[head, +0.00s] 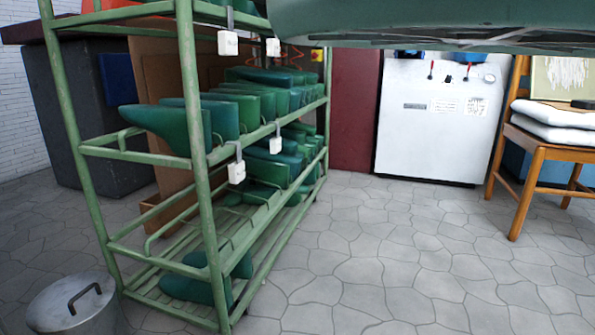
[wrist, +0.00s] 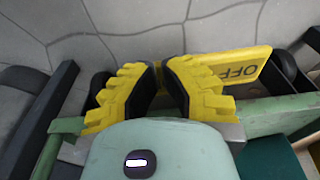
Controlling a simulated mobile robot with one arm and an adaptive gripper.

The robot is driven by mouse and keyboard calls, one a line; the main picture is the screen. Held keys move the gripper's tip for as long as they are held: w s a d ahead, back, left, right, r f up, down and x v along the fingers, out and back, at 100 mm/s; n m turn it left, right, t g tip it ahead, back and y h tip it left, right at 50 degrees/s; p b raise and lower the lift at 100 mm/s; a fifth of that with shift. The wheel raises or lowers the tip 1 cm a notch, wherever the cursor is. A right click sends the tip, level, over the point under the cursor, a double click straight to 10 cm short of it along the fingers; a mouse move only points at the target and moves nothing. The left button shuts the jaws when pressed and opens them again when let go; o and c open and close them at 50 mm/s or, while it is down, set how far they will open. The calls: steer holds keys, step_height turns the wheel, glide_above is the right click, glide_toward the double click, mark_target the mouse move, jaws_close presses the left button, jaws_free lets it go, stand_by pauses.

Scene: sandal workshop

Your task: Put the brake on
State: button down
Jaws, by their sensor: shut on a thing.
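A yellow brake pedal (wrist: 237,67) marked OFF shows in the wrist view, beside the green rack frame (wrist: 285,115) and a dark wheel part. My gripper (wrist: 160,76), with black and yellow toothed fingers, is at the pedal's left end. The right finger overlaps the pedal and hides part of it. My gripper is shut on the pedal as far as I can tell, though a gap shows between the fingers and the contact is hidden. In the head view a green shelf rack (head: 199,140) stands at the left; my gripper and the pedal are not seen there.
Green shoe lasts (head: 225,115) fill the rack's shelves, with white tags hanging. A lidded metal bin (head: 75,312) stands at bottom left. A white cabinet (head: 433,135) and a wooden chair (head: 538,165) stand at the back. The stone floor (head: 400,250) at the right is clear.

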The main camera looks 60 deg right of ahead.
steer(key=shift+f, duration=0.25)
steer(key=shift+r, duration=0.15)
step_height(320, 180, up, 7)
steer(key=p, duration=0.8)
stand_by(0.3)
